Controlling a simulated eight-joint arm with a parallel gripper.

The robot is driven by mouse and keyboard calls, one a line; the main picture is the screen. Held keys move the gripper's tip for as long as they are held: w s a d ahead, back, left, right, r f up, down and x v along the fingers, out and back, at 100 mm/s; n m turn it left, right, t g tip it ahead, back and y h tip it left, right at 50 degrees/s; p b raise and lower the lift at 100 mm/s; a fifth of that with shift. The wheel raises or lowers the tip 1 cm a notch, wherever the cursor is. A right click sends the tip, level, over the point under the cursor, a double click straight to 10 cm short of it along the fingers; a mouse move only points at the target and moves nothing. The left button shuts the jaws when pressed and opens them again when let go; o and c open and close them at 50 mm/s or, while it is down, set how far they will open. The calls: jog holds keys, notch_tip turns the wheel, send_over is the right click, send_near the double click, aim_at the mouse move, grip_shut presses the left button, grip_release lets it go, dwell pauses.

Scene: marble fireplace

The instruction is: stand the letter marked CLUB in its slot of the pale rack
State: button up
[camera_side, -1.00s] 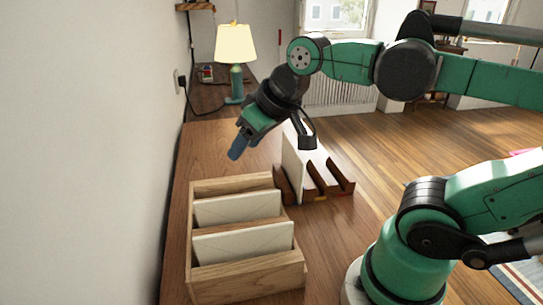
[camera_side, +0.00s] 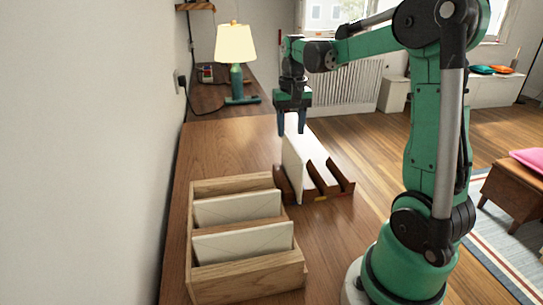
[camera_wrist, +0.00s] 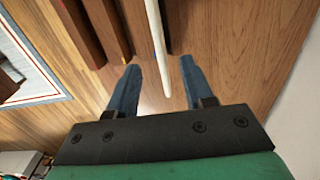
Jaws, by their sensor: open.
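A white letter (camera_side: 296,163) stands upright in the dark brown rack (camera_side: 340,184). No CLUB marking is readable on it. In the wrist view the letter (camera_wrist: 157,40) shows edge-on, between my two blue fingers. The pale rack (camera_side: 250,283) is nearer the side camera. It holds two other cream letters, a front one (camera_side: 243,244) and a back one (camera_side: 238,207), both leaning. My gripper (camera_side: 292,128) is open, points down and is at the top of the letter in the dark rack. It also shows in the wrist view (camera_wrist: 158,75). I cannot tell whether a finger touches the letter.
The wooden table top (camera_side: 225,150) is clear behind the pale rack. A lamp (camera_side: 236,60) stands further back, and a white wall (camera_side: 90,150) runs along the left. A wooden stool with a pink cushion (camera_side: 530,160) is at the right, on the floor.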

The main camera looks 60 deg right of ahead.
aim_at(289, 152)
jog(key=shift+f, duration=3.55)
grip_shut()
